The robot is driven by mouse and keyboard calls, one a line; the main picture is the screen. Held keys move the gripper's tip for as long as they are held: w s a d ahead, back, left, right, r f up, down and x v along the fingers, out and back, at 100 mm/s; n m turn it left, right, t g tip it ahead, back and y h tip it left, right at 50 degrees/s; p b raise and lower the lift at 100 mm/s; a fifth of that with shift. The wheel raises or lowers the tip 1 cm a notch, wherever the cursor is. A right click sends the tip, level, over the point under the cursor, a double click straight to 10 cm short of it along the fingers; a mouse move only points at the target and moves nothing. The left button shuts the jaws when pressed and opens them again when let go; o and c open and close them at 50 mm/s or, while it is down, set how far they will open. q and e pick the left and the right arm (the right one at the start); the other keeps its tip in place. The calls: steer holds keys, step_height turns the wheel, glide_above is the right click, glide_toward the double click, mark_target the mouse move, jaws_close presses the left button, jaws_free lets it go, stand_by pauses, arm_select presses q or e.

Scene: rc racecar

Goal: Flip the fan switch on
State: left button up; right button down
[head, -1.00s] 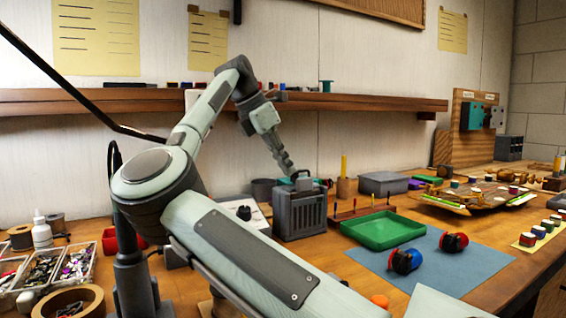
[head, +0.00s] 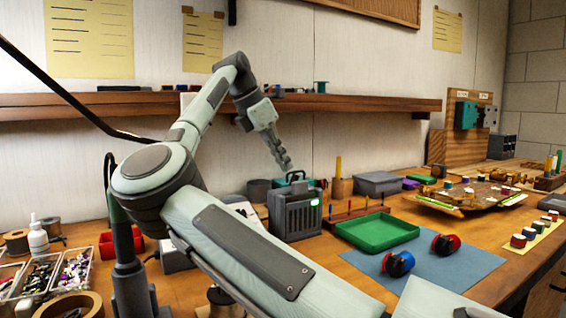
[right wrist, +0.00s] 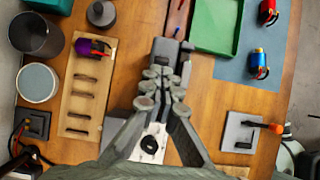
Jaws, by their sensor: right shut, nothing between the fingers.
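The fan looks to be the dark grey box (head: 296,218) with a slatted front and a top handle, standing on the bench in the head view. A small pale green spot shows at its upper right front. My right gripper (head: 287,168) is shut and empty, its tips just above or behind the top of the box; I cannot tell whether they touch it. In the right wrist view the shut fingers (right wrist: 162,82) cover much of a grey body (right wrist: 166,48), likely the same box. The switch itself cannot be made out. My left gripper is not in view.
A green tray (head: 376,232) and a blue mat (head: 440,268) with red and blue parts lie to the right of the box. A wooden shelf (head: 340,106) runs along the wall behind. A grey plate (right wrist: 238,133) with an orange-tipped lever shows in the right wrist view.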

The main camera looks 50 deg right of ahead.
steer(key=v, duration=1.2)
stand_by(0.5)
